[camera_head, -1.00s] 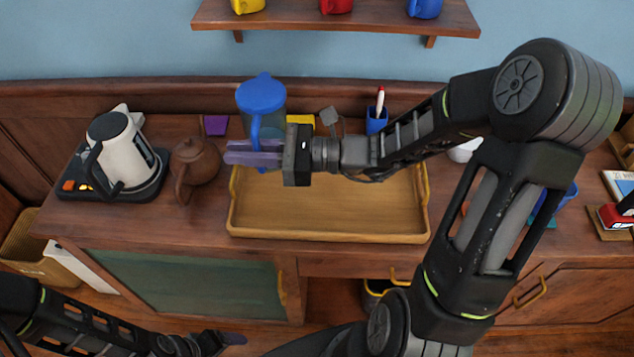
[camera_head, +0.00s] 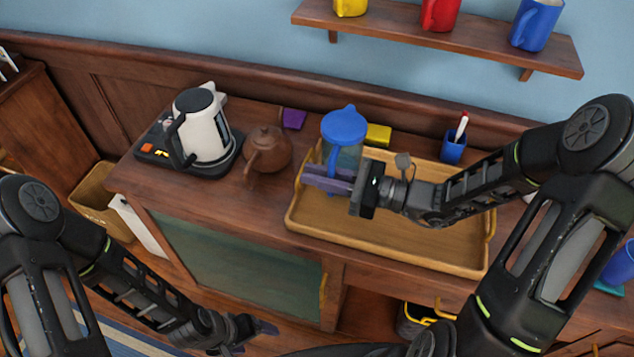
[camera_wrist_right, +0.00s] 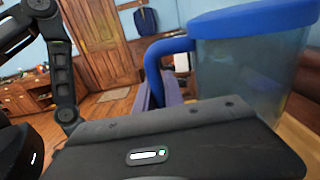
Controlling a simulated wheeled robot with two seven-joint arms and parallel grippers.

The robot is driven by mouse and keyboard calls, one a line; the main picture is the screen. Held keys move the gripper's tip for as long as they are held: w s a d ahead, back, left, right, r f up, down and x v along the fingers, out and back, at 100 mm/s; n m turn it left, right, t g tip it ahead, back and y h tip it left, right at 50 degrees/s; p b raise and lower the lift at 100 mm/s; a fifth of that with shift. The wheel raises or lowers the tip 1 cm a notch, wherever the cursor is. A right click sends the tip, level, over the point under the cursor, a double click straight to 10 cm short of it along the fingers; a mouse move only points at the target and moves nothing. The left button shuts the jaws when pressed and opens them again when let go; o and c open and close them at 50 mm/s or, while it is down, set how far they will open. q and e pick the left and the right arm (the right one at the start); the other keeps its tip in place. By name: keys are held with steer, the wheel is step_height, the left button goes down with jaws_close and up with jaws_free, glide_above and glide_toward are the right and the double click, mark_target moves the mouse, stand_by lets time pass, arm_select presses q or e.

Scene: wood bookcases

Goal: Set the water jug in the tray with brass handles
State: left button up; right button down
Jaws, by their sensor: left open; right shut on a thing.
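The water jug has a blue lid (camera_head: 344,125) and a clear bluish body (camera_head: 347,158). It is upright at the left back part of the wooden tray with brass handles (camera_head: 400,240). I cannot tell whether its base touches the tray floor; my right gripper hides part of it. My right gripper (camera_head: 328,180) is shut on the jug's blue handle, which also shows in the right wrist view (camera_wrist_right: 158,62). My left gripper (camera_head: 265,330) is open and empty, low in front of the cabinet.
A white kettle (camera_head: 203,125) on a black base and a brown teapot (camera_head: 268,148) stand left of the tray. A yellow block (camera_head: 378,135) and a blue pen cup (camera_head: 453,148) are behind it. A mug shelf (camera_head: 440,38) hangs above. The tray's front is clear.

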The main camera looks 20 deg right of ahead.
step_height(320, 180, down, 3)
steer(key=shift+r, duration=0.1)
steer(key=c, duration=1.4)
jaws_free()
steer(key=shift+f, duration=0.2)
steer(key=shift+c, duration=0.2)
steer(key=shift+d+r, duration=0.1)
steer(key=shift+r, duration=0.05)
steer(key=b+v, duration=0.1)
steer(key=v, duration=1.1)
steer(key=shift+b, duration=0.35)
